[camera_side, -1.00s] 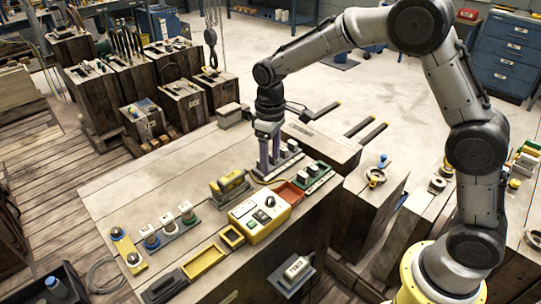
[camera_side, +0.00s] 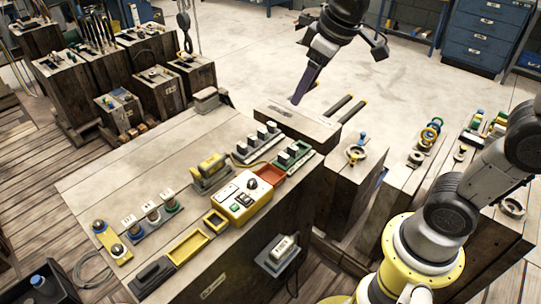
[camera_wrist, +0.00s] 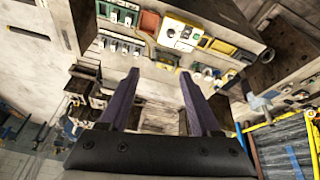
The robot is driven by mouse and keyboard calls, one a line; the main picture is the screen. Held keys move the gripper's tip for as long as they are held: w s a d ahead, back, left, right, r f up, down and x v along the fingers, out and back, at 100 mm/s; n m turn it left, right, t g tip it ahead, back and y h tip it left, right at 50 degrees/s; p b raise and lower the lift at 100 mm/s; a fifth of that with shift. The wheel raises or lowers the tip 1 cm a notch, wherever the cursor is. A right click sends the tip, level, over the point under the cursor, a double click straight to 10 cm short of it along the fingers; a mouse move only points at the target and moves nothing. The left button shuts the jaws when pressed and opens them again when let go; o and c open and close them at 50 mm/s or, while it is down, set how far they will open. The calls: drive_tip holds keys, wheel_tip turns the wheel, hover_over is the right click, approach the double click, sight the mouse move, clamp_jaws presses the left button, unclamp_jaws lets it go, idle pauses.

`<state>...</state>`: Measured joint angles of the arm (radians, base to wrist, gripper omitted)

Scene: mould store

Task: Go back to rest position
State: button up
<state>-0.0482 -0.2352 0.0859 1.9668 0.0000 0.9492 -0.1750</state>
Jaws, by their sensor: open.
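My gripper (camera_side: 305,85) is raised in the air beyond the far right end of the wooden workbench in the side view. Its purple fingers point down and slightly left. In the wrist view the two purple fingers (camera_wrist: 157,90) stand wide apart with nothing between them. The wooden workbench (camera_side: 110,190) lies below and carries a yellow control box (camera_side: 240,200), apart from my gripper. The upper part of my arm leaves the side view at the top, so the whole pose is not visible.
On the bench are a red tray (camera_side: 270,175), a yellow tray (camera_side: 188,247) and a green-based row of blocks (camera_side: 293,156). Wooden blocks (camera_side: 160,85) with tools stand at the back left. Blue drawers (camera_side: 488,35) stand at the back right. Open floor (camera_side: 400,85) lies behind the bench.

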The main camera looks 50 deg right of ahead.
drive_tip(key=s+f+m, duration=0.1)
drive_tip(key=s+f, duration=0.1)
drive_tip(key=s, duration=0.6)
drive_tip(key=s+d+f+m+t, duration=0.1)
drive_tip(key=s+f, duration=0.1)
drive_tip(key=s, duration=0.6)
drive_tip(key=shift+s+d+f+m, duration=0.15)
drive_tip(key=shift+d+f+m, duration=0.15)
drive_tip(key=shift+f, duration=0.05)
